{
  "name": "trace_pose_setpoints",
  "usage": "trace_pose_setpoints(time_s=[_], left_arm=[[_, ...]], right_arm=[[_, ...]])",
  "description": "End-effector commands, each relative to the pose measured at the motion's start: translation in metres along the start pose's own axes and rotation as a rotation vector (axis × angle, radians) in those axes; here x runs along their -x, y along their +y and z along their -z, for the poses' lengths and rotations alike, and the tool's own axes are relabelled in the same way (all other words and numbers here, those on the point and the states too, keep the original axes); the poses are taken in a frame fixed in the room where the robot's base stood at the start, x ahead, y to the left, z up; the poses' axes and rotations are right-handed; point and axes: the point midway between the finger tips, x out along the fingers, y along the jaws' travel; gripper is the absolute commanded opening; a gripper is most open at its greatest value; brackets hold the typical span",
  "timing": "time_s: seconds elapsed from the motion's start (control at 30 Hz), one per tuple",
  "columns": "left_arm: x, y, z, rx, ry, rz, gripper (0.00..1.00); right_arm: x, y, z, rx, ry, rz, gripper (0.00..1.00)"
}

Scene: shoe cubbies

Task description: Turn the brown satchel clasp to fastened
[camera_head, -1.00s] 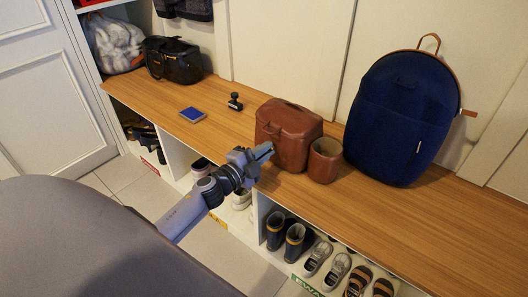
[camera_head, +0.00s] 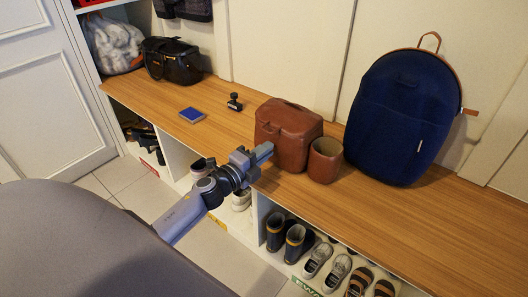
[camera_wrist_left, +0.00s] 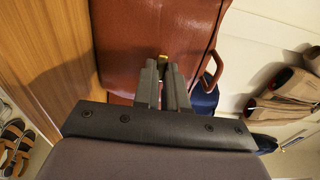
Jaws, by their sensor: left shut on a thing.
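The brown leather satchel (camera_head: 287,133) stands upright on the wooden bench, and its brown side fills the upper middle of the left wrist view (camera_wrist_left: 150,30). A small brass clasp (camera_wrist_left: 163,58) shows on that side, at the tips of my left gripper (camera_wrist_left: 163,72). My left gripper is shut on the clasp, its two fingers close together. In the head view the left gripper (camera_head: 265,151) reaches the satchel's front from the lower left and hides the clasp. The clasp's turn position cannot be told. My right gripper is not in view.
A brown cup (camera_head: 325,160) stands close beside the satchel, with a blue backpack (camera_head: 402,118) to its right. Bare bench top (camera_head: 420,225) lies at front right.

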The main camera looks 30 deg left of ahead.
Motion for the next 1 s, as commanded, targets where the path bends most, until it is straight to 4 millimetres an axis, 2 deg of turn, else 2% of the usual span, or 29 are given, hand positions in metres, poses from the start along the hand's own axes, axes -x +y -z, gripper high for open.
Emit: trace_pose_setpoints(time_s=[0.17, 0.2, 0.27, 0.67, 1.0], left_arm=[[0.000, 0.000, 0.000, -0.004, 0.001, 0.000, 0.00], [0.000, 0.000, 0.000, -0.004, 0.001, 0.000, 0.18], [0.000, 0.000, 0.000, -0.004, 0.001, 0.000, 0.37], [0.005, 0.000, 0.000, 0.000, 0.000, -0.001, 0.37], [0.048, 0.000, 0.000, 0.001, 0.000, -0.002, 0.37]], right_arm=[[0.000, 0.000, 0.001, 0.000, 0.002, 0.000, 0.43], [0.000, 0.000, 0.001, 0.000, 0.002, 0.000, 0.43], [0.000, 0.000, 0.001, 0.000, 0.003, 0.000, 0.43], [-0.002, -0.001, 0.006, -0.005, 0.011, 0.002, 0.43], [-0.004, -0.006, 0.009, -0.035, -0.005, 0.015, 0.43]])
